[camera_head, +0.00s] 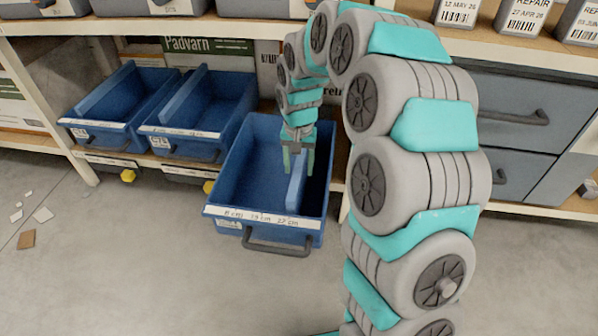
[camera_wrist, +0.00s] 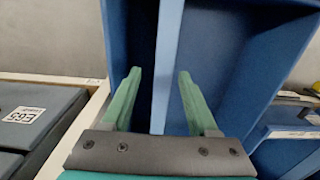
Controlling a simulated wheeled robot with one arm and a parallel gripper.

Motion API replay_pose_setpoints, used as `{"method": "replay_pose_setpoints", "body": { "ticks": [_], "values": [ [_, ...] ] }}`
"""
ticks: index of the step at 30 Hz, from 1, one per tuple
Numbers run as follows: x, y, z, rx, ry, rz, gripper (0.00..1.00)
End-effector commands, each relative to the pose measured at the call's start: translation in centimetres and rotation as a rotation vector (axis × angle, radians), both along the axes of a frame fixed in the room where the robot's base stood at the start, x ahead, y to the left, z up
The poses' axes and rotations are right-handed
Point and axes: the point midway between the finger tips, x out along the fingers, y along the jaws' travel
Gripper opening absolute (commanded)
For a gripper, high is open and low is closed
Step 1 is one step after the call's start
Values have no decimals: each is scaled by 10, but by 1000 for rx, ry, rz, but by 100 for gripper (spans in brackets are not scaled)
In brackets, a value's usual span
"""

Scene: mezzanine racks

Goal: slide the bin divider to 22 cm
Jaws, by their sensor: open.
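A blue bin (camera_head: 237,180) is pulled out from the rack in the head view. Its front label strip (camera_head: 262,217) carries centimetre marks, the last reading 22 cm at the right. A light blue divider (camera_head: 296,188) stands upright inside, running front to back, with its front end close to the 22 cm mark. It also shows in the wrist view (camera_wrist: 166,65). My gripper (camera_head: 298,165) reaches down into the bin. In the wrist view my gripper (camera_wrist: 162,95) is open, one green finger on each side of the divider, with a gap visible on both sides.
Two more blue bins (camera_head: 113,105) (camera_head: 205,112) sit on the shelf to the left. Grey drawers (camera_head: 515,125) are at the right. Grey boxes with labels (camera_head: 522,15) stand on the shelf above. The floor (camera_head: 130,270) in front is mostly clear, with small scraps at the left.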

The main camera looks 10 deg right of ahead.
Motion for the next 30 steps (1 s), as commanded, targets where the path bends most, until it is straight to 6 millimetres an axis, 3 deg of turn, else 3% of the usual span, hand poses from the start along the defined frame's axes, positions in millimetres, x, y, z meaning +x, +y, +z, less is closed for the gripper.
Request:
{"method": "replay_pose_setpoints", "body": {
  "ticks": [9, 25, 30],
  "values": [
    [0, -1, 47, -1, -1, 0, 60],
    [-3, -1, 51, 0, 2, 2, 60],
    [-30, -3, 66, 3, 13, 41, 60]
  ]
}}
